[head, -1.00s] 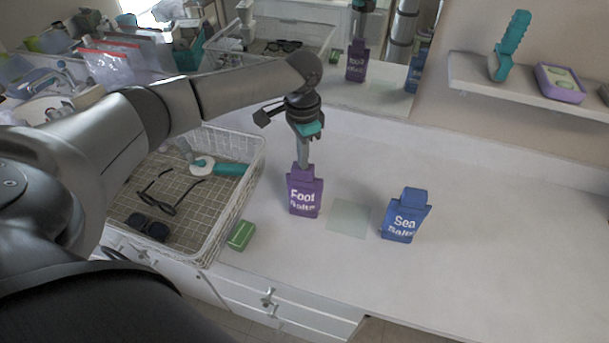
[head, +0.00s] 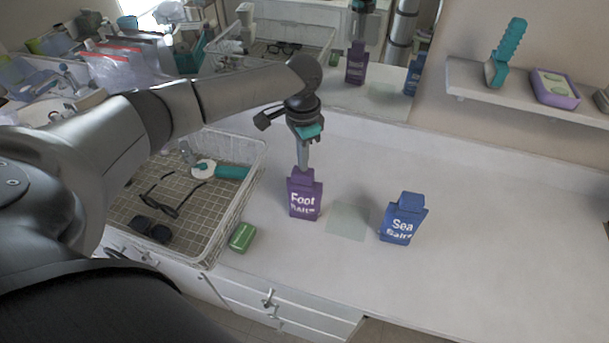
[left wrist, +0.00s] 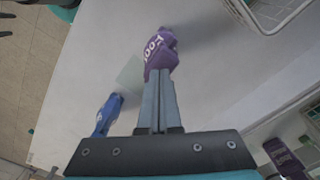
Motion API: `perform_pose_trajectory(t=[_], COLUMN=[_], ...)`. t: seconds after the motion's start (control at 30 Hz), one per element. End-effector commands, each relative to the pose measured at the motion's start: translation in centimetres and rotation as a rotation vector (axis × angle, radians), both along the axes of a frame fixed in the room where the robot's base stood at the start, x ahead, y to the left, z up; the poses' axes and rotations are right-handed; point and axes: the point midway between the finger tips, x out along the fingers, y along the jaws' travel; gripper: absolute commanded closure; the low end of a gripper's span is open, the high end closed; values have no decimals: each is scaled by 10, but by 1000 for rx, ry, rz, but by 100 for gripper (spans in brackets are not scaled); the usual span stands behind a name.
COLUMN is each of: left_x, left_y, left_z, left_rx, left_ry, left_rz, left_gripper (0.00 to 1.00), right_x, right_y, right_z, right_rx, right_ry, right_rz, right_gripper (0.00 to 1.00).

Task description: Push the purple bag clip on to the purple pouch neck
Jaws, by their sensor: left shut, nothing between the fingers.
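The purple pouch (head: 304,204), labelled "Foot Salts", stands upright on the white counter. A purple piece (head: 303,176) shows at its top; I cannot tell the bag clip from the pouch neck there, nor how far the clip sits on. My left gripper (head: 303,165) points straight down, shut and empty, its fingertips at or just above this purple top. In the left wrist view the closed fingers (left wrist: 158,76) overlap the near part of the purple pouch (left wrist: 160,52) and hide where they meet. My right gripper is not in view.
A blue pouch (head: 403,222) stands to the right, beyond a pale green square (head: 349,221). A wire basket (head: 235,208) with glasses stands left, a green box (head: 241,237) by its corner. A wall shelf (head: 470,86) is at the upper right. The counter's right part is clear.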

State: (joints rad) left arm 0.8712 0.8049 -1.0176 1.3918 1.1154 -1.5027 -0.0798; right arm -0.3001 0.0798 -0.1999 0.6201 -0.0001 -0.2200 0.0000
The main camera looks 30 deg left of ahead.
Motion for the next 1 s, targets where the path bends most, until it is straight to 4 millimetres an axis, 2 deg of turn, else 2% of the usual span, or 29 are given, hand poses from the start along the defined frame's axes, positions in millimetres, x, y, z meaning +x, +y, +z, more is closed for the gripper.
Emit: perform_pose_trajectory(t=[0.03,0.5,0.83,1.0], left_x=[0,1,1,2], left_y=[0,0,0,0], left_z=[7,37,37,50], left_rx=[-1,0,0,-1], left_ry=[-1,-4,-4,-8], left_rz=[0,0,0,1], left_gripper=[100,100,100,100], right_x=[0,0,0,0], right_y=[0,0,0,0], right_z=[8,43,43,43], right_rx=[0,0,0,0], right_ry=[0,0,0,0], right_rz=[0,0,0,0], right_gripper=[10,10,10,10])
